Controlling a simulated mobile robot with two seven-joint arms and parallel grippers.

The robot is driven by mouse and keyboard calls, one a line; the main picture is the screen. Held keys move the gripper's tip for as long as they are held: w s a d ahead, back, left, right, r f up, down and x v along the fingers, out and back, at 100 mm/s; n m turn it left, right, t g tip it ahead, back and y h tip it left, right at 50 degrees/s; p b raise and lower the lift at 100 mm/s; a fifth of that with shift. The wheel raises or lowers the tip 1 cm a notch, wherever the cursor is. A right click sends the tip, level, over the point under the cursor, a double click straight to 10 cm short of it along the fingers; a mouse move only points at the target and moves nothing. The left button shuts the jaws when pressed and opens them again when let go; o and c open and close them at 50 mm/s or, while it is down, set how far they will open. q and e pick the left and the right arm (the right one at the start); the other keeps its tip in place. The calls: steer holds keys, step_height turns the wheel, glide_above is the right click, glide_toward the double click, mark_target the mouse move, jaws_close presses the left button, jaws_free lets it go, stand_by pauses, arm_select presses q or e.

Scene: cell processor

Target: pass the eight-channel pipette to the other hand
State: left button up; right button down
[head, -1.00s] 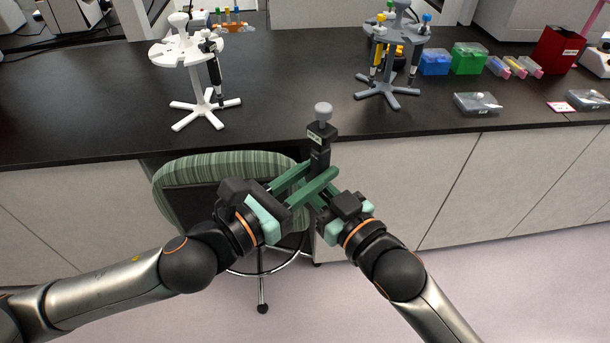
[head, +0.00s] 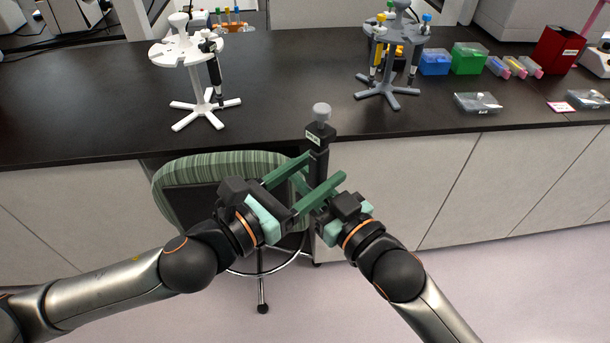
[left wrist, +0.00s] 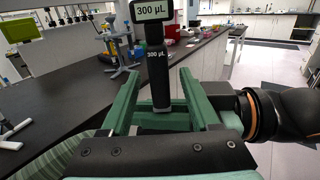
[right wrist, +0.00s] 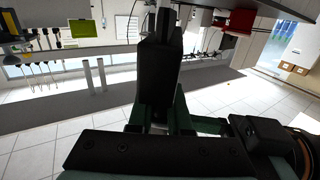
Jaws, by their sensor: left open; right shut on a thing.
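The eight-channel pipette (head: 319,139) is dark with a grey knob on top and stands upright in front of the bench edge. My right gripper (head: 316,195) is shut on its lower body; the pipette also fills the middle of the right wrist view (right wrist: 158,70). My left gripper (head: 325,174) is open, its green fingers on either side of the pipette. The left wrist view shows the pipette (left wrist: 158,75) with a "300 µL" label, standing between the spread left fingers (left wrist: 158,92). The pipette's lower end is hidden by the grippers in the head view.
A white pipette stand (head: 192,58) holds a pipette on the bench (head: 285,85). A grey stand (head: 388,90) with several pipettes is to the right, near blue (head: 434,62) and green (head: 468,58) boxes. A striped green chair (head: 185,175) is below the bench edge, behind my left gripper.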

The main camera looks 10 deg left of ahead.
mark_target(313, 113)
arm_select(q)
step_height(313, 113, up, 10)
steer(key=shift+f, duration=0.1)
steer(key=shift+a+r, duration=0.15)
steer(key=shift+r, duration=0.4)
steer(key=w+a+f+n+h, duration=0.1)
steer(key=w+a+n, duration=0.4)
steer(key=n, duration=0.1)
step_height(313, 113, down, 18)
steer(key=w+a+n+y, duration=0.15)
steer(key=n+y, duration=0.25)
steer(key=n, duration=1.3)
steer(key=s+a+f+n+g+y, duration=0.2)
steer(key=s+f+n, duration=0.7)
steer(key=f, duration=0.5)
steer(key=s+a+f+n+g+y, duration=0.2)
steer(key=s+a+f+n+y, duration=0.2)
steer(key=s+f+n, duration=0.6)
step_height(313, 113, down, 4)
steer(key=shift+s+a+f+g, duration=0.1)
steer(key=shift+s+a+g, duration=0.2)
steer(key=shift+a, duration=0.2)
steer(key=shift+s+d, duration=0.1)
